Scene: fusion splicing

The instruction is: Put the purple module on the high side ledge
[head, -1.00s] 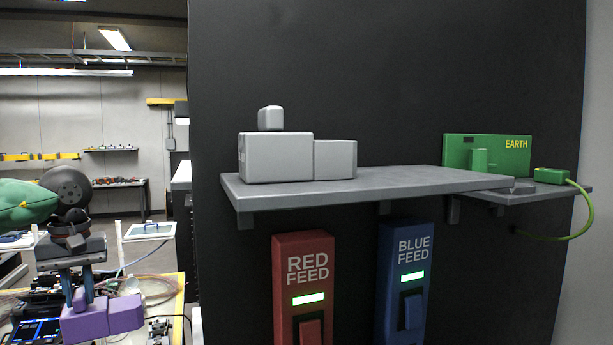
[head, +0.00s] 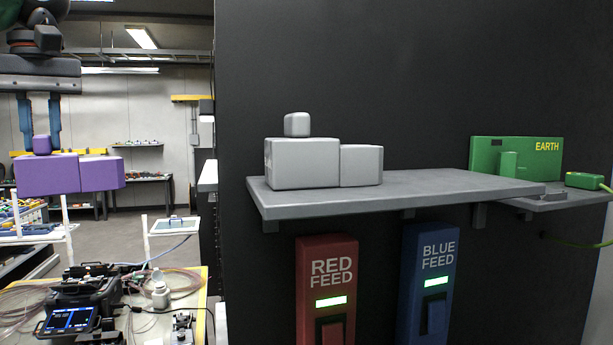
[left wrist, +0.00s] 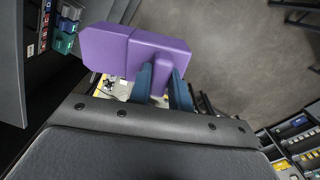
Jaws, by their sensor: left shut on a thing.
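The purple module (head: 48,174) is two joined blocks with a small knob on top. My left gripper (head: 41,143) is shut on that knob and holds the module in the air at the left of the head view. The module also shows in the left wrist view (left wrist: 125,50), between and beyond the left fingers (left wrist: 165,85). The high side ledge (head: 430,186) is a grey shelf on the dark panel, to the right of the module and apart from it. A white module (head: 303,163) of similar shape sits on its left part. My right gripper is not in view.
A green EARTH box (head: 516,158) and a small green plug (head: 584,180) with a cable are at the shelf's right end. Red feed (head: 327,290) and blue feed (head: 426,280) switches are below. The shelf's middle is clear. A workbench with a splicer (head: 75,310) stands at lower left.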

